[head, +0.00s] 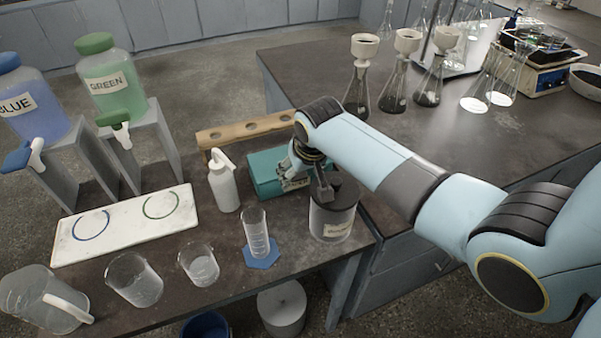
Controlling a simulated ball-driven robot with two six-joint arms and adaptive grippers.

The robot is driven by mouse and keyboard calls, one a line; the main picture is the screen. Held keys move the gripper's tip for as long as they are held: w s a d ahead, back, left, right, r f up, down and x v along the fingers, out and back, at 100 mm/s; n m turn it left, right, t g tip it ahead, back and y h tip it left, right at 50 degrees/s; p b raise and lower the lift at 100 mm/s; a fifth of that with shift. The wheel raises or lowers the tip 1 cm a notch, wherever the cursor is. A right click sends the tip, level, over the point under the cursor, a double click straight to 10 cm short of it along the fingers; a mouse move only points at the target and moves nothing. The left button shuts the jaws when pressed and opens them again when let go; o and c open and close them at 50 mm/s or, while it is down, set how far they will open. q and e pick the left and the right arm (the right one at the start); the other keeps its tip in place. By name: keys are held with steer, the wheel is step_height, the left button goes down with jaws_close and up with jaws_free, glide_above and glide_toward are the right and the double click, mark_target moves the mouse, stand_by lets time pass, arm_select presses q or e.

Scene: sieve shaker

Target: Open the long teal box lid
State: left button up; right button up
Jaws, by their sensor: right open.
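The teal box (265,173) sits at the back of the dark bench, in front of a wooden rack. Its lid looks closed, though my right gripper and wrist hide its right part. My right gripper (308,190) is open, at the box's right front side and just above and behind a labelled grey canister (334,218). I cannot tell whether its fingers touch the box or the canister. My left gripper is not in view.
A white squeeze bottle (224,186) stands close to the box's left. A graduated cylinder (256,235) on a blue base and beakers (199,265) stand in front. The wooden rack (243,130) is behind. Flasks (394,88) stand on the right bench.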

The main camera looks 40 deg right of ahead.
steer(key=shift+f, duration=0.1)
jaws_close()
stand_by(0.5)
